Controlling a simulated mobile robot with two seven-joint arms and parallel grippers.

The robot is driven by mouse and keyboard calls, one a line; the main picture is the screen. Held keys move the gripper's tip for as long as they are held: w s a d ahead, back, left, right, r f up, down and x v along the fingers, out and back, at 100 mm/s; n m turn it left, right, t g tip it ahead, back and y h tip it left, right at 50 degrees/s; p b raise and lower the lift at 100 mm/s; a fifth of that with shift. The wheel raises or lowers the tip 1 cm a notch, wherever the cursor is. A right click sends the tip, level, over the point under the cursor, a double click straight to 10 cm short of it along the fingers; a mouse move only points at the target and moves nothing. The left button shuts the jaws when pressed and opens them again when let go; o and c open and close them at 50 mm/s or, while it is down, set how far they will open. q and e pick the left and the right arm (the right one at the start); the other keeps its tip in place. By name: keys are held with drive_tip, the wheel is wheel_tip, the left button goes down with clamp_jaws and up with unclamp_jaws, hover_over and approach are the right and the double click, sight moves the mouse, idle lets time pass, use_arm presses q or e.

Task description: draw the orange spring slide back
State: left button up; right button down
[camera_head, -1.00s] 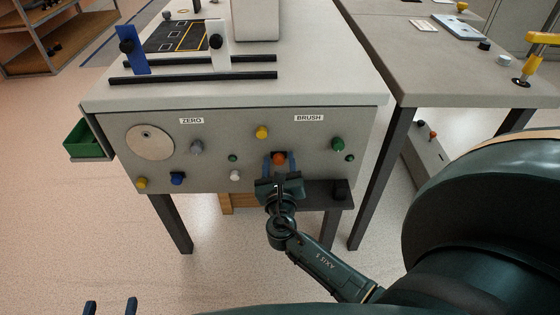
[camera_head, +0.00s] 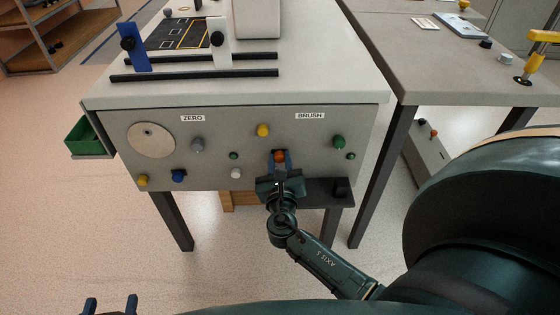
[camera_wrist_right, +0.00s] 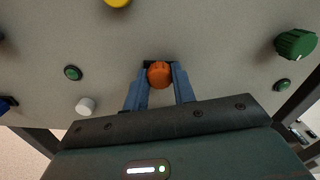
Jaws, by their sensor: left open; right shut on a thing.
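The orange spring slide knob (camera_head: 280,156) sits on the grey front panel (camera_head: 240,175), left of and below the BRUSH label. My right gripper (camera_head: 279,160) is shut on it, with one blue finger on each side. In the right wrist view the orange knob (camera_wrist_right: 159,74) shows between the two blue fingers (camera_wrist_right: 160,85), in front of a dark slot in the panel. My left gripper (camera_head: 110,305) shows only as two dark blue fingertips at the bottom left edge; it is open, empty and far from the panel.
Other panel controls surround the slide: a yellow knob (camera_head: 263,130), green knob (camera_head: 338,142), white button (camera_head: 236,173) and small green button (camera_head: 234,156). A dark ledge (camera_head: 325,190) juts out at the lower right. A green bin (camera_head: 88,138) hangs at the left.

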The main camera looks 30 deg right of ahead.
sight(305, 152)
drive_tip(key=shift+s+d, duration=0.2)
drive_tip(key=shift+d, duration=0.15)
drive_tip(key=d, duration=0.1)
drive_tip(key=s+d+p, duration=0.2)
drive_tip(key=d, duration=0.1)
drive_tip(key=shift+s, duration=0.25)
use_arm(q)
drive_tip(key=shift+s+a+n+g+y, duration=0.25)
drive_tip(key=shift+s+g, duration=0.2)
drive_tip(key=shift+g, duration=0.35)
use_arm(e)
drive_tip(key=shift+s+d, duration=0.25)
drive_tip(key=shift+d, duration=0.2)
drive_tip(key=c, duration=1.1)
unclamp_jaws()
drive_tip(key=shift+c, duration=0.2)
use_arm(q)
drive_tip(key=shift+d, duration=0.1)
